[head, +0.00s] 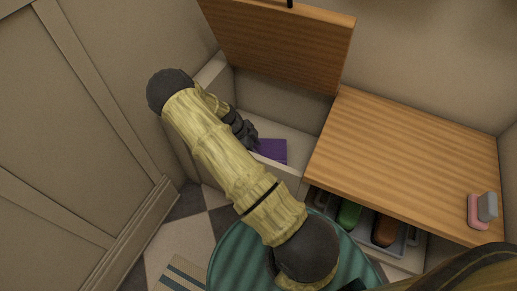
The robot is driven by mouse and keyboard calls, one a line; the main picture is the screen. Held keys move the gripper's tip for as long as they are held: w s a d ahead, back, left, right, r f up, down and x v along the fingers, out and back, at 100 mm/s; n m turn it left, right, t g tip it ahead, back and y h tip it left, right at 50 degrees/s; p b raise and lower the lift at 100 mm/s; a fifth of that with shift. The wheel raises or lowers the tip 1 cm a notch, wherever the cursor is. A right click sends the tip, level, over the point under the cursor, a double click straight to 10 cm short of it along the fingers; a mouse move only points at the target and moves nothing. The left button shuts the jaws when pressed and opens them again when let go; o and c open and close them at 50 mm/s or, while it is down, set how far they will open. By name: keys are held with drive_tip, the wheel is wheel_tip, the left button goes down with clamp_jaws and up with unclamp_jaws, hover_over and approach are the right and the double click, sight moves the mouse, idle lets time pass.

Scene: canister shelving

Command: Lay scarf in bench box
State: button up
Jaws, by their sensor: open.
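The bench box (285,104) has its wooden lid (285,40) raised, and its pale inside shows. A flat purple thing (272,150), perhaps the scarf, lies inside the box near its front wall. My gripper (252,140) is over the box opening, just left of the purple thing. It is open. My arm hides the left front of the box and part of the gripper. I cannot tell whether the fingers touch the purple thing.
A closed wooden bench top (405,160) adjoins the box on the right, with pink and grey blocks (480,211) on it. Below it is a tray with a green item (349,214) and a brown item (385,230). A panelled wall (75,130) bounds the left.

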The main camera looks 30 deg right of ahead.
drive_tip(key=p+v, duration=0.4)
drive_tip(key=v, duration=0.6)
drive_tip(key=s+a+r+n+t+y, duration=0.2)
drive_tip(key=s+r+n, duration=0.6)
drive_tip(key=r+n, duration=0.4)
drive_tip(key=s+a+r+n+t+y, duration=0.3)
drive_tip(key=s+a+r+n, duration=0.2)
drive_tip(key=s+r+n, duration=0.4)
wheel_tip(320, 180, up, 3)
drive_tip(key=n, duration=0.2)
drive_tip(key=shift+n+t, duration=0.3)
drive_tip(key=shift+n, duration=0.1)
drive_tip(key=shift+f, duration=0.1)
